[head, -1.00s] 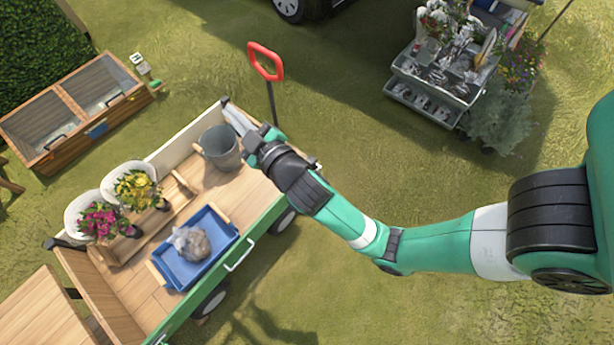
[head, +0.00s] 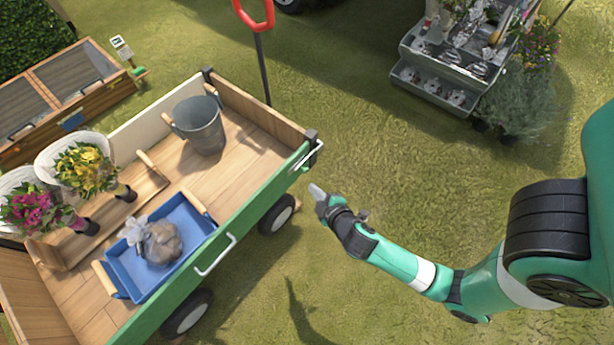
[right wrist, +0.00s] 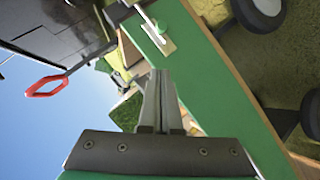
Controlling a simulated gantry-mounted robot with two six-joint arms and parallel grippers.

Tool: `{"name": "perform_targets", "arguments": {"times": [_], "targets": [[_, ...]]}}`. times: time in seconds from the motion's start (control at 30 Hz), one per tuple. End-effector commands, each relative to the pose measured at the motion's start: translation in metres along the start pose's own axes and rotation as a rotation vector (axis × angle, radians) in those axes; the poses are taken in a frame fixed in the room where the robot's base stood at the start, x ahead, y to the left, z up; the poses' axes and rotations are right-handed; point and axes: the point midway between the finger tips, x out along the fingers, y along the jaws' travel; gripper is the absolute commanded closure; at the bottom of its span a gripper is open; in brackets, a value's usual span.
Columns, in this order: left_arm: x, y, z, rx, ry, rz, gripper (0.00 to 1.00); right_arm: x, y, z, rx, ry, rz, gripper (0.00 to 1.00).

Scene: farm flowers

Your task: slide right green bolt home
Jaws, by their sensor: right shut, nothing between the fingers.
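My right gripper (head: 318,193) is outside the wagon, just off that corner. In the right wrist view its fingers (right wrist: 160,85) are shut and empty, pointing towards the knob, apparently apart from it. My left gripper is not in view.
The wagon holds a metal bucket (head: 200,124), a blue tray (head: 195,222) with a bag (head: 160,243), and flower bouquets (head: 85,168). Its red pull handle (head: 253,14) rises behind. A grey stand (head: 430,87) is at the upper right. Grass beside the wagon is open.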

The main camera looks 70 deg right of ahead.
Motion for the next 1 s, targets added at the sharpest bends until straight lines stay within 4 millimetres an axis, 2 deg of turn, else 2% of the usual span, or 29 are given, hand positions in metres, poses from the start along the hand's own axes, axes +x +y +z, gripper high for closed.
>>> {"name": "perform_targets", "arguments": {"times": [0.43,0.63,1.0], "targets": [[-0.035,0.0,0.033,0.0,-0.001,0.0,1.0,0.095,-0.003,0.006,0.003,-0.002,0.004,1.0],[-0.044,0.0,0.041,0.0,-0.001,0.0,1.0,0.112,-0.001,0.025,0.002,-0.001,0.002,1.0],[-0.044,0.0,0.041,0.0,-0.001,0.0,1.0,0.115,0.001,0.028,0.0,0.001,0.001,1.0]]}}
